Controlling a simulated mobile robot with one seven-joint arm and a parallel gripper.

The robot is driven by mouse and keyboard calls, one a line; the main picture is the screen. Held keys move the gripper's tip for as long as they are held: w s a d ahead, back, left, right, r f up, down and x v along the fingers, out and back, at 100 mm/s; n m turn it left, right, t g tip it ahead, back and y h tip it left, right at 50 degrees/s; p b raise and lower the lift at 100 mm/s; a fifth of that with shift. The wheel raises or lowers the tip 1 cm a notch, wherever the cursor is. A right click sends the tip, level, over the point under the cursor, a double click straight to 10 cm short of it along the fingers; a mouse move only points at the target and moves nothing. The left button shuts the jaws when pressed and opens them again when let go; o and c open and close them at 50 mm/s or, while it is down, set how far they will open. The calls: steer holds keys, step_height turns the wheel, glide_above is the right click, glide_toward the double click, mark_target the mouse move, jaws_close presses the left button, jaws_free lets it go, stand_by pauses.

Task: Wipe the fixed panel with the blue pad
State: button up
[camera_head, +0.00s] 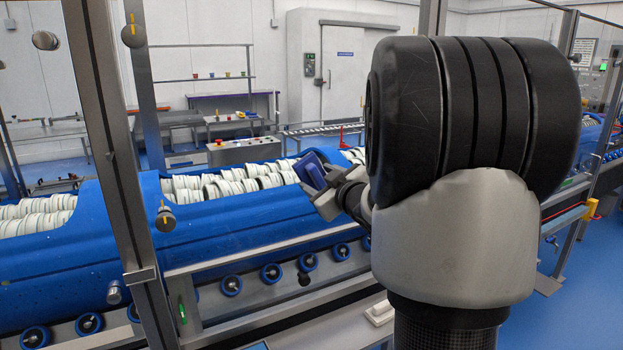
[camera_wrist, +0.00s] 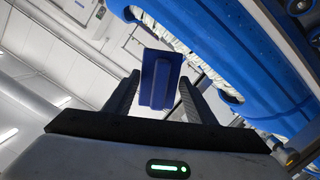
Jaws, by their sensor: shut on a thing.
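The blue pad (camera_wrist: 161,80) is a dark blue rectangular block with a raised grip bar. In the wrist view it sits between the two fingers of my gripper (camera_wrist: 157,95), which is shut on it. In the head view the pad (camera_head: 311,171) is held up in the air at the end of my arm, in front of the blue tub carriers. My gripper (camera_head: 325,195) is partly hidden there by my own arm. The fixed panel cannot be clearly picked out; clear glazing in metal frames stands at the left, but I cannot tell whether this is it.
Long blue tub carriers (camera_head: 235,222) filled with white rolled pieces run across the middle. A metal post (camera_head: 112,165) stands at the left, with round knobs (camera_head: 165,218) near it. A rail with blue rollers (camera_head: 271,273) runs along the front. My large black arm blocks the right.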

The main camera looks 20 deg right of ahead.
mark_target(301, 179)
steer(key=shift+w, duration=0.15)
steer(key=shift+a+b, duration=1.15)
steer(key=shift+a, duration=0.6)
steer(key=shift+a+r, duration=0.15)
steer(key=shift+a, duration=0.2)
steer(key=shift+s+d, duration=0.2)
steer(key=shift+s, duration=2.75)
steer(key=shift+s, duration=0.1)
steer(key=s, duration=0.2)
steer(key=shift+s+d, duration=0.1)
steer(key=shift+s, duration=0.3)
